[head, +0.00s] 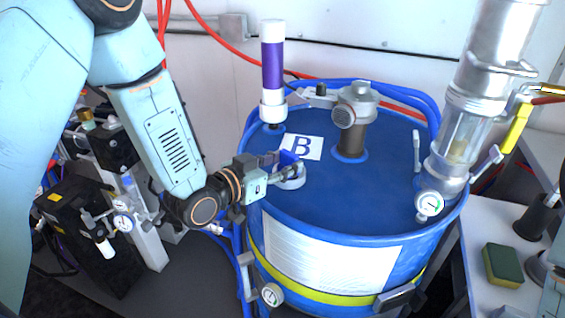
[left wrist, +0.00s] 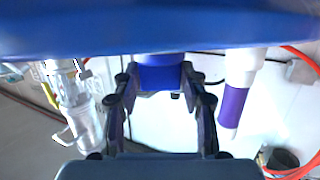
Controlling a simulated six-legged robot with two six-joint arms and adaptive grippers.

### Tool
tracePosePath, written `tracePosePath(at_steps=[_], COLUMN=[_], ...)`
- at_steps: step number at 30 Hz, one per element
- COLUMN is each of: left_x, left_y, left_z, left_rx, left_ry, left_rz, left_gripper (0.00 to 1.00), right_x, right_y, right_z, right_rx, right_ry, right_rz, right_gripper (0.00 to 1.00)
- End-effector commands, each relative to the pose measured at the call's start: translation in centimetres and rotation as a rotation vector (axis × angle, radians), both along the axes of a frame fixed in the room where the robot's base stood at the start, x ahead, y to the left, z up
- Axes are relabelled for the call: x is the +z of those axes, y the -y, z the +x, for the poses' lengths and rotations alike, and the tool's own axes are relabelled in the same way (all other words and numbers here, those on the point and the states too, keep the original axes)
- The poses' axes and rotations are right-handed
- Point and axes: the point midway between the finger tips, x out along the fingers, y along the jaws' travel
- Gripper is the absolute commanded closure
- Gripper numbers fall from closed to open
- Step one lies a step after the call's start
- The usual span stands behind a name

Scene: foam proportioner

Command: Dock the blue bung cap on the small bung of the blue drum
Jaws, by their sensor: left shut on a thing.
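The blue drum (head: 375,200) stands in the middle of the head view, marked with a white "B" label. My left gripper (head: 287,168) reaches in from the left, low over the drum top near its left front edge. It is shut on the blue bung cap (head: 289,157), which also shows between the fingers in the left wrist view (left wrist: 160,76). A pale round fitting, apparently the small bung (head: 292,183), shows just below the fingertips. The fingers partly hide the cap and bung, so I cannot tell whether they touch. My right gripper is not in view.
A purple-and-white cylinder (head: 272,65) stands at the drum's back left. A pump fitting (head: 355,112) rises from the drum top behind the gripper. A clear-and-metal column (head: 463,130) with a gauge stands at the right. The drum top between them is clear.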

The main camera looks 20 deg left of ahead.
Motion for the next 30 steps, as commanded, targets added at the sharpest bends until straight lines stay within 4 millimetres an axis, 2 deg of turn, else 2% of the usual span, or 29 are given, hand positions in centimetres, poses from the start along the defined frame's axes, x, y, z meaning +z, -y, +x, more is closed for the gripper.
tracePosePath(at_steps=[14,15,18,30], left_x=[-0.88,-0.83,-0.81,-0.61], left_y=[0.01,0.01,0.01,-0.35], left_z=[0.01,0.01,0.02,-0.65], left_rx=[0.000,0.000,0.000,0.002], left_ry=[0.001,0.001,0.001,-0.002], left_rz=[0.000,0.000,0.000,-0.002], left_gripper=[0.89,0.55,0.48,0.48], right_x=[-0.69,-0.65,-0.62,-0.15], right_y=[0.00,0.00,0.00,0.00], right_z=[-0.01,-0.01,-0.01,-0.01], right_rx=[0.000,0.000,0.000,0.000], right_ry=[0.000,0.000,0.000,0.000], right_rz=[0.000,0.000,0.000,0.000], right_gripper=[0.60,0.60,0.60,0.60])
